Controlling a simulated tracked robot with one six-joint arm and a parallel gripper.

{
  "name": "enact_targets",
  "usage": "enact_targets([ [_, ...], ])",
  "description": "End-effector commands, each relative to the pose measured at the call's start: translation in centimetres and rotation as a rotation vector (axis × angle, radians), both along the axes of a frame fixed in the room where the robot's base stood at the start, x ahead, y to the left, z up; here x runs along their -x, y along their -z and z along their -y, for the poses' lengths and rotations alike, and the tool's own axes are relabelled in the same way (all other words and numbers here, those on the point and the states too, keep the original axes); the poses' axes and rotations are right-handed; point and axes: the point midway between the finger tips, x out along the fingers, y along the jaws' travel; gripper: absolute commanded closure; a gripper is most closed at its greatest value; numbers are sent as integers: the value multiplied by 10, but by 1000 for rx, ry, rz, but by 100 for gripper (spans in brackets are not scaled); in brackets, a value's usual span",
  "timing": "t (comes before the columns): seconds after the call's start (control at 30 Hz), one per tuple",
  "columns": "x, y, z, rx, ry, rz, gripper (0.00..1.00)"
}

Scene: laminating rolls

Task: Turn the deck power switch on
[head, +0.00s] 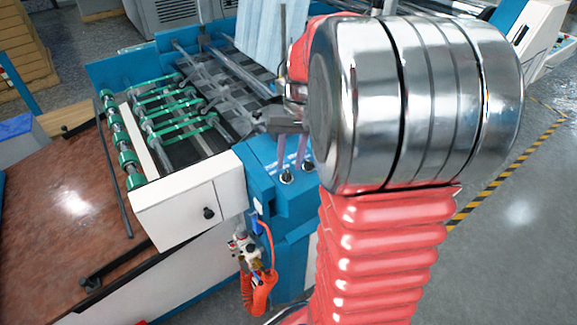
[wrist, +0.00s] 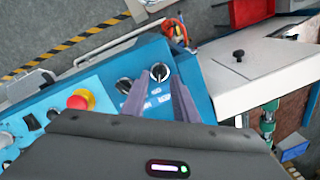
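In the wrist view, a black rotary switch (wrist: 160,72) with a light pointer sits on the blue panel (wrist: 148,56). A second black rotary switch (wrist: 124,86) is to its left. Their white labels are too small to read surely, so I cannot tell which is the deck power switch. My gripper (wrist: 163,82) has two purple fingers, apart, one on each side of the first switch in the picture. No grip on it shows. In the head view, my gripper (head: 293,165) points down over the blue panel top, close to a switch (head: 287,178); my arm hides part of the panel.
A red emergency-stop button (wrist: 80,100) on a yellow base is left of the switches. A white cover with a black knob (head: 208,212) adjoins the panel. An orange coiled hose (head: 262,287) hangs below. Green-banded rollers (head: 170,120) lie behind the cover.

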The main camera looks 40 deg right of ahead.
Motion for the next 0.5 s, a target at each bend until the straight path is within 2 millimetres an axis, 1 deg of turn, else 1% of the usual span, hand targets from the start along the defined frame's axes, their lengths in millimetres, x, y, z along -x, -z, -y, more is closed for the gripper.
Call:
enact_targets([
  [0.03,0,-10,1,2,0,3,73],
  [0.1,1,-22,3,2,1,3,73],
  [0.4,4,-74,7,2,0,2,73],
  [0.5,4,-88,9,1,0,2,73],
])
